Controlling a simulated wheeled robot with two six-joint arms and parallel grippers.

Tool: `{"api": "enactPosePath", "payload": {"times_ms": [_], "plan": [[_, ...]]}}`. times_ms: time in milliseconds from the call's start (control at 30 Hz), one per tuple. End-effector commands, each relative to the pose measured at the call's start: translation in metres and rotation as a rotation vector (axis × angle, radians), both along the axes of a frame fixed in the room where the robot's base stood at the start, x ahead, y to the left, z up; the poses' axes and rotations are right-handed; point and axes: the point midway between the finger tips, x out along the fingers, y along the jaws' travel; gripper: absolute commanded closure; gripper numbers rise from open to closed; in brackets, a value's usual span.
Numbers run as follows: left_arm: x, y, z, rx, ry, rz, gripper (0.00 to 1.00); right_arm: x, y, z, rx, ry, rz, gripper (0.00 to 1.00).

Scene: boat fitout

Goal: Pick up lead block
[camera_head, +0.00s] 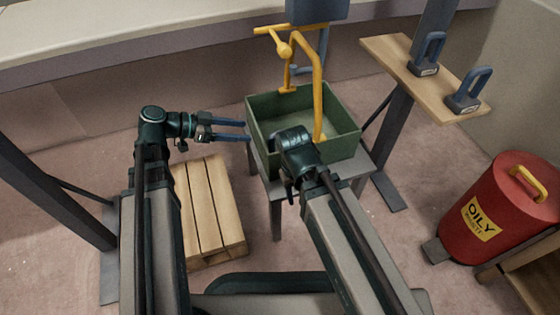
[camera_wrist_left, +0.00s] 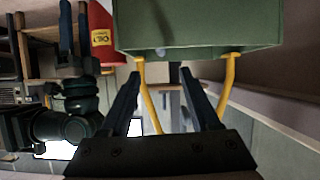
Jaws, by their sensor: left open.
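Two dark blocks with blue loop handles and small labels, which look like lead blocks, stand on the wooden shelf at the upper right of the head view: one farther back (camera_head: 425,68), one nearer the shelf's end (camera_head: 465,104). I cannot make out either in the left wrist view. My left gripper (camera_head: 247,131) is open and empty beside the left wall of the green bin (camera_head: 340,146), far from the blocks. Its fingers (camera_wrist_left: 162,90) also show apart in the left wrist view. My right gripper is mostly hidden in the head view; its fingers (camera_wrist_left: 75,32) show apart in the left wrist view.
The green bin stands on a grey table, with a yellow frame (camera_head: 318,85) rising from it. A wooden pallet (camera_head: 208,215) lies on the floor at left. A red oily-waste can (camera_head: 497,215) stands at right. A dark post (camera_head: 392,115) is beside the shelf.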

Motion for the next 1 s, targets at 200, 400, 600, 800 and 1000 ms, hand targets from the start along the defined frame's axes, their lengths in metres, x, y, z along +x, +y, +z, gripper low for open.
{"api": "enactPosePath", "payload": {"times_ms": [200, 400, 600, 800, 1000], "plan": [[0.004, 0.007, -0.005, -0.023, -0.049, 0.002, 0.38, 0.000, 0.000, -0.013, 0.000, 0.000, 0.000, 0.50], [0.007, -0.005, -0.012, -0.022, -0.049, -0.001, 0.38, 0.000, 0.000, -0.019, 0.000, 0.000, 0.000, 0.50], [0.018, -0.039, -0.028, -0.021, -0.048, -0.002, 0.38, 0.000, 0.000, -0.035, 0.000, -0.001, 0.000, 0.50], [0.026, -0.063, -0.037, -0.021, -0.047, -0.001, 0.38, 0.000, 0.000, -0.044, 0.001, -0.002, 0.000, 0.50], [0.028, -0.070, -0.038, -0.020, -0.047, 0.001, 0.38, 0.001, 0.000, -0.045, 0.001, -0.002, 0.000, 0.50]]}}
